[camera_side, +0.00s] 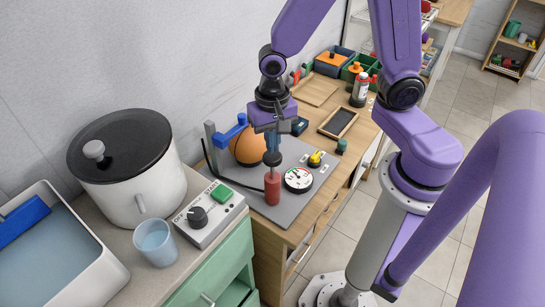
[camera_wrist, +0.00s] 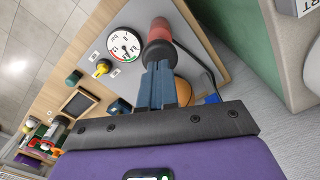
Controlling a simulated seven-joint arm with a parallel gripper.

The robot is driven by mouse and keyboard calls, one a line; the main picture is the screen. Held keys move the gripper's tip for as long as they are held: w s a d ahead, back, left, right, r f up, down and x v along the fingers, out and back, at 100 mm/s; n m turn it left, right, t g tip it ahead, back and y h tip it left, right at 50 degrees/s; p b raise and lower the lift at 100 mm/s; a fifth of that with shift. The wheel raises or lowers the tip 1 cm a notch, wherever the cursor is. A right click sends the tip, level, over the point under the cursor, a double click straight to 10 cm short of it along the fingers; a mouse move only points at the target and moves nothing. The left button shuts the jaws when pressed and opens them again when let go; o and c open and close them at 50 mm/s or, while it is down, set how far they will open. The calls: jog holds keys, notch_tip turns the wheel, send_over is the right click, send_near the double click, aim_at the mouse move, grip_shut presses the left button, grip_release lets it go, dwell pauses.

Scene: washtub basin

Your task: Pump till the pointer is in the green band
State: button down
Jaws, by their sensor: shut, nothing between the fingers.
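The hand pump has a red body (camera_side: 272,190) and a dark knob on top, standing upright on a grey board. Its red part also shows in the wrist view (camera_wrist: 158,32). My gripper (camera_side: 272,149) points down with its fingers shut and empty, right over the pump's knob. In the wrist view the blue-grey fingertips (camera_wrist: 158,66) meet the knob's outline; whether they touch it I cannot tell. The round white gauge (camera_side: 298,179) stands right of the pump and shows more clearly in the wrist view (camera_wrist: 123,44). Its pointer is too small to read surely against the green band.
An orange ball (camera_side: 248,148) sits behind the pump beside a blue clamp (camera_side: 232,132). A yellow knob (camera_side: 315,158) lies behind the gauge. A black hose runs near the pump. A control box (camera_side: 210,212), cup (camera_side: 155,243) and lidded pot (camera_side: 135,190) stand left.

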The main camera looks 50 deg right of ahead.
jog(key=shift+r, duration=2.05)
jog(key=s+d+r+n, duration=0.2)
jog(key=s+n, duration=0.5)
jog(key=n, duration=0.2)
jog(key=s+d+r+n, duration=0.1)
jog(key=s+r+n, duration=0.2)
jog(key=s+n, duration=0.4)
jog(key=n, duration=0.2)
jog(key=shift+s+d+r+n, duration=0.15)
jog(key=shift+s+d+n, duration=0.15)
jog(key=shift+s+d, duration=0.05)
